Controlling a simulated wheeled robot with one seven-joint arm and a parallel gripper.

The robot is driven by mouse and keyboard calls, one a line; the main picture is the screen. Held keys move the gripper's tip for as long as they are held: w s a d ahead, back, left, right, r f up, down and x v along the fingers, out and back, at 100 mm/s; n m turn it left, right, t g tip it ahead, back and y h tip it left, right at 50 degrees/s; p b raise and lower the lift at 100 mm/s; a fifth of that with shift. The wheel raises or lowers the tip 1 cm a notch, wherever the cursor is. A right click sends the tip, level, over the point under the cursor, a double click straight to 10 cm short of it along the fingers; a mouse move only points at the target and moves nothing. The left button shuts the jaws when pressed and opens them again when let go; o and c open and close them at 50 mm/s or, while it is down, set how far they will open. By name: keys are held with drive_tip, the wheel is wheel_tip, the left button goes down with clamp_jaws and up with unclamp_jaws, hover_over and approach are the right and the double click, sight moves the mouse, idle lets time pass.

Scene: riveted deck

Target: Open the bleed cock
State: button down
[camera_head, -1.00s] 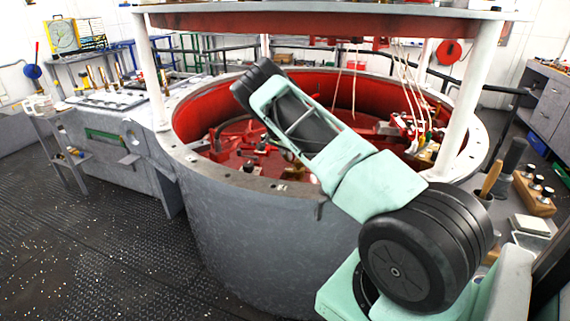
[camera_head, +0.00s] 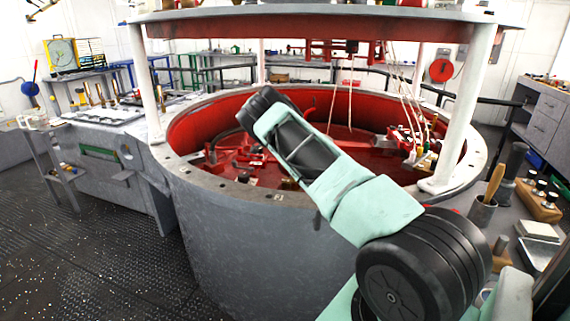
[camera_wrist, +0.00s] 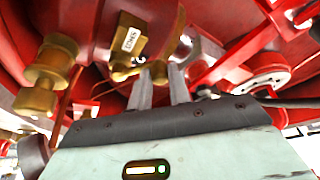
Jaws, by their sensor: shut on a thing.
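A brass block-shaped cock (camera_wrist: 127,42) with a small white label hangs among red metalwork in the wrist view. The label's lettering is too small to read surely. A short brass lever (camera_wrist: 124,74) runs from under the block toward my fingers. My gripper (camera_wrist: 160,74) has its two grey fingers shut on the rounded brass end of this lever. The fingertips partly cover the grip. In the head view, my arm reaches over the rim of the grey round tank (camera_head: 240,235), and the gripper and cock are hidden behind the arm.
Another brass fitting (camera_wrist: 52,66) stands left of the cock, close to my gripper. A red arm with a round pale-faced part (camera_wrist: 268,82) is to the right. White posts (camera_head: 468,105) rise from the tank rim. A tool bench (camera_head: 530,225) stands at right.

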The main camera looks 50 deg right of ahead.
drive_tip(key=c, duration=1.3)
unclamp_jaws()
drive_tip(key=shift+r, duration=0.1)
drive_tip(key=b+v, duration=0.1)
drive_tip(key=v, duration=1.6)
drive_tip(key=shift+a+b, duration=0.2)
drive_tip(key=shift+b, duration=0.1)
drive_tip(key=shift+w, duration=0.1)
